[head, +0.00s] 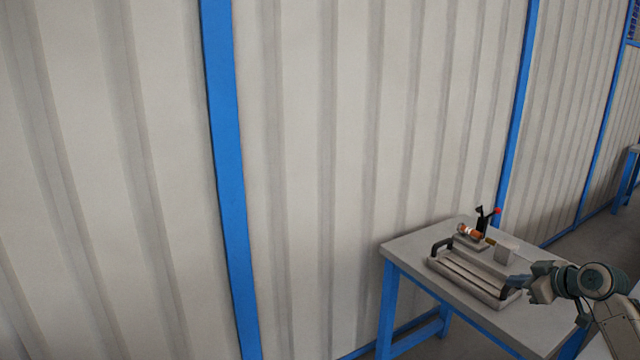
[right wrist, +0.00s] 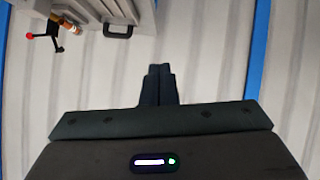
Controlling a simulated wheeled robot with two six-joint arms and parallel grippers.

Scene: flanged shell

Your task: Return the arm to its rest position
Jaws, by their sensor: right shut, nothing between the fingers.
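My right gripper (head: 517,281) comes in from the right edge in the head view, in front of the right part of the grey fixture on the table. In the right wrist view its two dark fingers (right wrist: 158,80) are together, with nothing between them. My left gripper is in neither view.
A grey table (head: 405,246) with blue legs stands at the lower right. On it is a grey ribbed fixture (head: 465,280) with black handles, an orange and silver cylinder (head: 470,231) and a black lever with a red knob (head: 497,211). A corrugated wall (head: 320,120) with blue posts stands behind.

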